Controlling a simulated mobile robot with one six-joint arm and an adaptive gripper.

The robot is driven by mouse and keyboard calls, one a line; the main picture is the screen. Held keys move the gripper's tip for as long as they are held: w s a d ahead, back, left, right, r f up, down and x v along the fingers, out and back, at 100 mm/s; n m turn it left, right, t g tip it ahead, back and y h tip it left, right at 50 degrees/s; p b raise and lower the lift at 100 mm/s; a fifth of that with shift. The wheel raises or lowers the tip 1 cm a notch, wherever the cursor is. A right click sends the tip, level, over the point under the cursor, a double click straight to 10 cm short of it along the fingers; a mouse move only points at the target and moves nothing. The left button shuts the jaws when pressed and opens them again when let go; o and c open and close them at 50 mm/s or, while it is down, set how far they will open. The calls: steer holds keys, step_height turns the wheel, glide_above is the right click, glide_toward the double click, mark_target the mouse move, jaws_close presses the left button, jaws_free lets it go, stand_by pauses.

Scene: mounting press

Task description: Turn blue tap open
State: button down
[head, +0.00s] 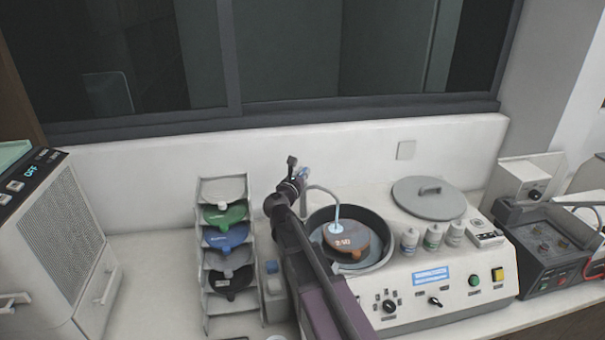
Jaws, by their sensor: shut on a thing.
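The blue tap (304,172) is a small blue piece at the back, left of the round black basin, at the base of a thin curved grey spout (322,191). My gripper (298,178) is at the blue tap, shut on it. My dark wrist and arm hide most of the fingers and part of the tap, so its turn angle cannot be told.
A rack (207,298) with green, blue and dark scoops stands left of my arm. Several small bottles (432,237) and a grey lid (428,197) are on the machine right of the basin. A white unit (55,230) is at far left. The window wall is behind.

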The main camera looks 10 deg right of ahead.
steer(key=n+t+y, duration=0.2)
steer(key=n+y, duration=0.1)
steer(key=y, duration=0.2)
steer(key=shift+s+d+n, duration=0.1)
steer(key=shift+n, duration=0.2)
steer(key=shift+n+t+y, duration=0.5)
steer(key=shift+n+y, duration=1)
steer(key=shift+y, duration=1.2)
steer(key=c, duration=0.7)
jaws_free()
steer(key=s, duration=0.7)
steer(key=shift+s, duration=0.2)
